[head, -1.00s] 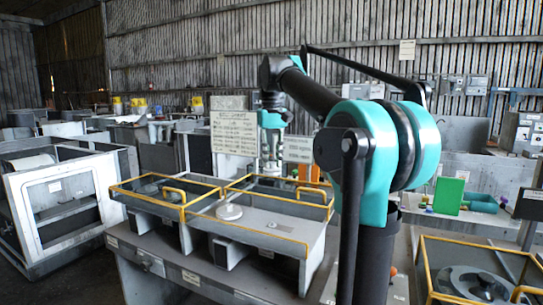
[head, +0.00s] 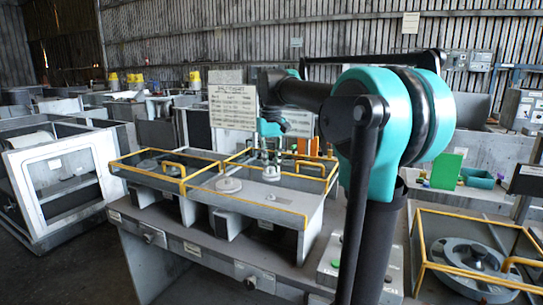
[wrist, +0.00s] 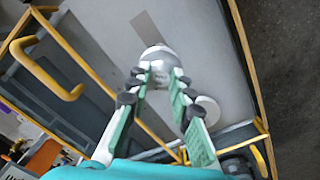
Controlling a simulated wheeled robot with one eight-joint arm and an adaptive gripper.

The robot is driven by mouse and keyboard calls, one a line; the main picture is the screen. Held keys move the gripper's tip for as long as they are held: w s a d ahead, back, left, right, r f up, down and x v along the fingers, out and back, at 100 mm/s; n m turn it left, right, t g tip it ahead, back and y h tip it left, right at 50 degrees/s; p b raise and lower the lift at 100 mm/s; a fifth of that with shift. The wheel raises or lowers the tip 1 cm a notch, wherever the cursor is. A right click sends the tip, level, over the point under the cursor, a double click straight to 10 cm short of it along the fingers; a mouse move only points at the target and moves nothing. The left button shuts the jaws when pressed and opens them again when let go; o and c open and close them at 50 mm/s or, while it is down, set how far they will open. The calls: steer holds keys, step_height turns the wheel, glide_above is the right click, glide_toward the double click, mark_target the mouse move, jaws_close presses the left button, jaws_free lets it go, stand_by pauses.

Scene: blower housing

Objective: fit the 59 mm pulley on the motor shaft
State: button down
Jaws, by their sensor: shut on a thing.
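My gripper (head: 268,160) reaches down over the grey top of the yellow-railed housing (head: 262,203). In the wrist view my gripper (wrist: 161,75) is shut on a small silver round part, seemingly the pulley (wrist: 157,53), between its green-padded fingertips. The same part shows as a pale disc (head: 271,174) under the fingers in the head view. I cannot tell whether it touches the grey top. A separate pale disc with a raised hub (head: 228,185) sits on the top to the left; a pale disc (wrist: 208,109) shows behind the right finger. I cannot make out the motor shaft.
Yellow rails and a handle (wrist: 50,62) border the work area. A framed box with a large grey wheel (head: 472,256) stands at the right. A white sign (head: 232,106) stands behind the housing.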

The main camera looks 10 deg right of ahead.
mark_target(272, 174)
steer(key=shift+f, duration=2.4)
steer(key=shift+f, duration=1.2)
steer(key=c, duration=1.3)
jaws_free()
steer(key=shift+s, duration=0.1)
steer(key=shift+r, duration=0.15)
steer(key=shift+r, duration=3.65)
